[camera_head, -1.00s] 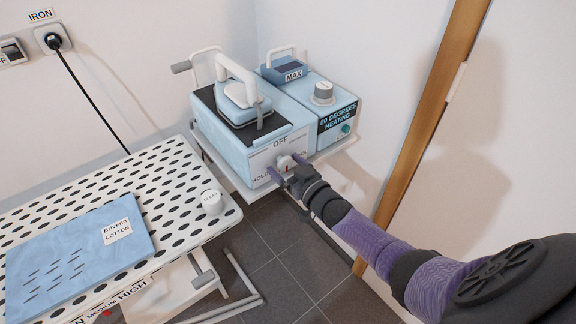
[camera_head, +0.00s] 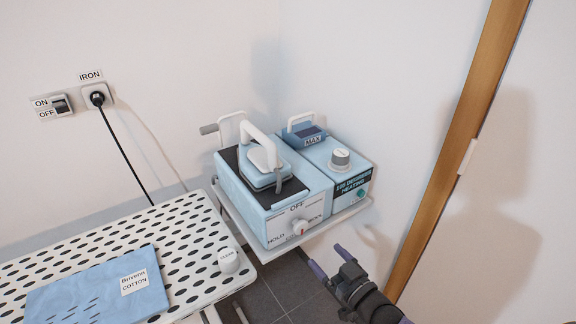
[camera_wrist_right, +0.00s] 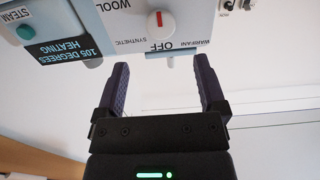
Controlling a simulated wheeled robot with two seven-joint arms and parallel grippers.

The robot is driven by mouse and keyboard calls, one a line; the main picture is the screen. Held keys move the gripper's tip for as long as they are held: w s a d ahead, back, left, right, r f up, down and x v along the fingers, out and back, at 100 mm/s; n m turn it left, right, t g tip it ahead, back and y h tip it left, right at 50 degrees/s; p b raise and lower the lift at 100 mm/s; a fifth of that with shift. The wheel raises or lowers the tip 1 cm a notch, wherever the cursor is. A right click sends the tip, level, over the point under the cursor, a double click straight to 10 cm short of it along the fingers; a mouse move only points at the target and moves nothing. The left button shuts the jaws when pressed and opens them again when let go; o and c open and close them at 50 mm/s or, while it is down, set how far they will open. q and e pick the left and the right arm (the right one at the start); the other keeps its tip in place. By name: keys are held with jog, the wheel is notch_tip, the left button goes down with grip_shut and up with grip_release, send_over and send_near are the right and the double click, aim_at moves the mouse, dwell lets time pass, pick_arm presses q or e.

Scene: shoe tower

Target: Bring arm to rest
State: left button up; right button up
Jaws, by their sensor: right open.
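My right gripper (camera_head: 328,260) is open and empty, in front of and below the iron station (camera_head: 265,212) at the lower right of the head view. In the right wrist view its two purple fingers (camera_wrist_right: 160,85) are spread apart with nothing between them. The station's dial (camera_wrist_right: 160,22) is white with a red mark and shows beyond the fingers, near the word OFF. The same dial (camera_head: 299,228) is on the station's front in the head view. My left gripper is not in view.
The iron (camera_head: 262,165) rests on the station. A heating unit (camera_head: 345,165) stands beside it. A wooden door frame (camera_head: 455,150) is at right.

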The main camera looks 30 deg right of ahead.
jog(key=s+a+f+g+h, duration=0.15)
jog(key=s+f+g, duration=0.25)
jog(key=s+f, duration=0.4)
jog(key=s+a+f+g, duration=0.3)
jog(key=s+f+g, duration=0.25)
jog(key=f, duration=0.45)
jog(key=s+a+f+g, duration=0.2)
jog(key=s, duration=0.5)
jog(key=s+a+f+n+g, duration=0.1)
jog(key=s+a+f+g, duration=0.1)
jog(key=s, duration=0.5)
jog(key=s+a+f+g, duration=0.2)
jog(key=s+f+g, duration=0.2)
jog(key=s, duration=0.4)
jog(key=shift+a+n, duration=0.2)
jog(key=shift+n, duration=0.2)
